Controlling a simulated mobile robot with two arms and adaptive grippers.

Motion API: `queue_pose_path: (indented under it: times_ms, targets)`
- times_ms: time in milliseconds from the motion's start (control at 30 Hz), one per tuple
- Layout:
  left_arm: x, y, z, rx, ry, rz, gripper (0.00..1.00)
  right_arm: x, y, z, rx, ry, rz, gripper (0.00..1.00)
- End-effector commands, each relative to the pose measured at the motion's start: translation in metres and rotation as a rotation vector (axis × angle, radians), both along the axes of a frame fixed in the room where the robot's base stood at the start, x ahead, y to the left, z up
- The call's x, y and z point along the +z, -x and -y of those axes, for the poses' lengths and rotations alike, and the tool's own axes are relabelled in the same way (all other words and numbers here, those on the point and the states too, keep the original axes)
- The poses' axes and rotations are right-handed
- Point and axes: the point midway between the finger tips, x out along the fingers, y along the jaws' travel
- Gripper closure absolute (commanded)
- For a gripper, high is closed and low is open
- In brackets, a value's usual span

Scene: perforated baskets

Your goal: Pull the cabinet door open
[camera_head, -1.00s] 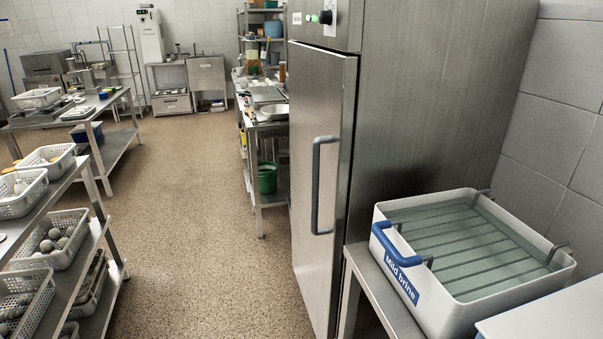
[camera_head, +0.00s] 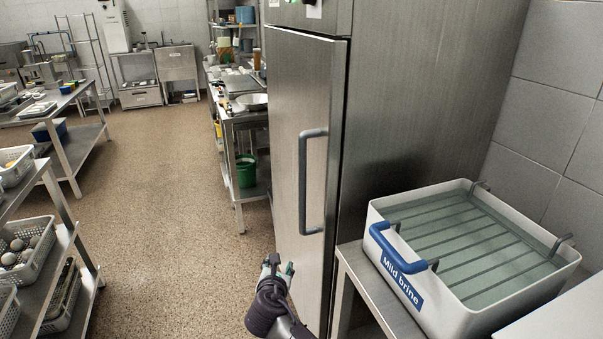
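The tall steel cabinet has a door (camera_head: 288,120) that looks shut against its frame. A grey vertical bar handle (camera_head: 303,185) is on the door's right side. My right gripper (camera_head: 278,266) is in front of the lower part of the door, below and left of the handle and apart from it. Its arm rises from the bottom edge and leans left. Its fingers look spread, with nothing between them. My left gripper is out of view.
A white tub (camera_head: 470,310) labelled "Mild brine" stands on a steel table (camera_head: 375,297) right of the door. Left of the door are open floor (camera_head: 165,200) and a steel bench (camera_head: 232,180) with a green bucket (camera_head: 246,171). Shelves with white baskets (camera_head: 30,245) stand at far left.

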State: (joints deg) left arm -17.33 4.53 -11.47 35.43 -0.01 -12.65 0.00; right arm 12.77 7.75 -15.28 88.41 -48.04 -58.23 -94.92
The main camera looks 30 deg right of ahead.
Motion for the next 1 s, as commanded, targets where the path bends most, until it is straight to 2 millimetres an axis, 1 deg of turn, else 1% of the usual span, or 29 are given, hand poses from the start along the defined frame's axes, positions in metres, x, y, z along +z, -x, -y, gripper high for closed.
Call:
queue_pose_path:
  times_ms: [33,67,100,200,300,400,533,900,1000]
  targets:
    - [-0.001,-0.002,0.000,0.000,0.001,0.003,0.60,0.052,-0.008,0.005,-0.006,0.119,0.030,0.53]
    - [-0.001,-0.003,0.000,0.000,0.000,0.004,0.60,0.078,-0.008,0.009,-0.016,0.184,0.036,0.53]
    - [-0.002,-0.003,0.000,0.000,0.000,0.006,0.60,0.109,-0.007,0.013,-0.032,0.262,0.043,0.53]
    - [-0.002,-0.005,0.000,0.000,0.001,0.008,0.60,0.166,0.001,0.021,-0.080,0.401,0.046,0.53]
    - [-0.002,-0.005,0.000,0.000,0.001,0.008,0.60,0.197,0.008,0.025,-0.116,0.475,0.041,0.53]
    - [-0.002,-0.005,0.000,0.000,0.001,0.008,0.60,0.208,0.009,0.030,-0.130,0.503,0.037,0.53]
    - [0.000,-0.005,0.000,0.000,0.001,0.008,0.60,0.208,-0.002,0.042,-0.132,0.507,0.034,0.53]
    - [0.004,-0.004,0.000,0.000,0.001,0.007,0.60,0.208,-0.055,0.099,-0.131,0.503,0.034,0.53]
    - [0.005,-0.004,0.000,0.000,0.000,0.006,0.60,0.207,-0.066,0.111,-0.130,0.501,0.034,0.53]
